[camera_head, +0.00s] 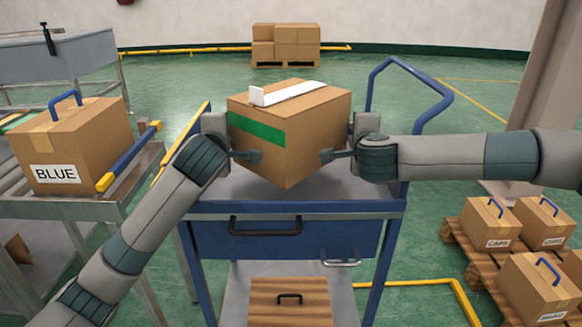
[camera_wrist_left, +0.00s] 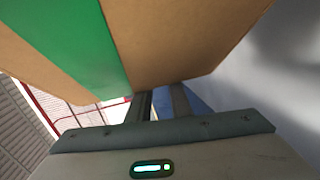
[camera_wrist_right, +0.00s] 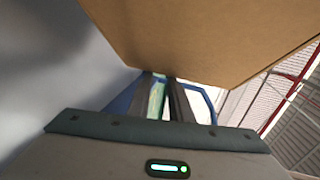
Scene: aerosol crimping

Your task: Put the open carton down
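The brown carton (camera_head: 300,128) has a green band and a white strip on its top, with a small white upright piece at one end. It sits turned with a corner towards me, over the blue cart's grey top (camera_head: 235,187); I cannot tell whether it touches it. My left gripper (camera_head: 250,156) is at its left side and my right gripper (camera_head: 330,154) at its right side. The carton also fills the upper left wrist view (camera_wrist_left: 180,40) and right wrist view (camera_wrist_right: 200,40). Both grippers' fingers look close together, with nothing visible between them.
A carton labelled BLUE (camera_head: 95,145) stands on a side table at left. Small labelled cartons (camera_head: 490,225) stand on a pallet at right. The cart has a blue push handle (camera_head: 440,95) and a drawer (camera_head: 290,240). Stacked boxes (camera_head: 287,42) stand far back.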

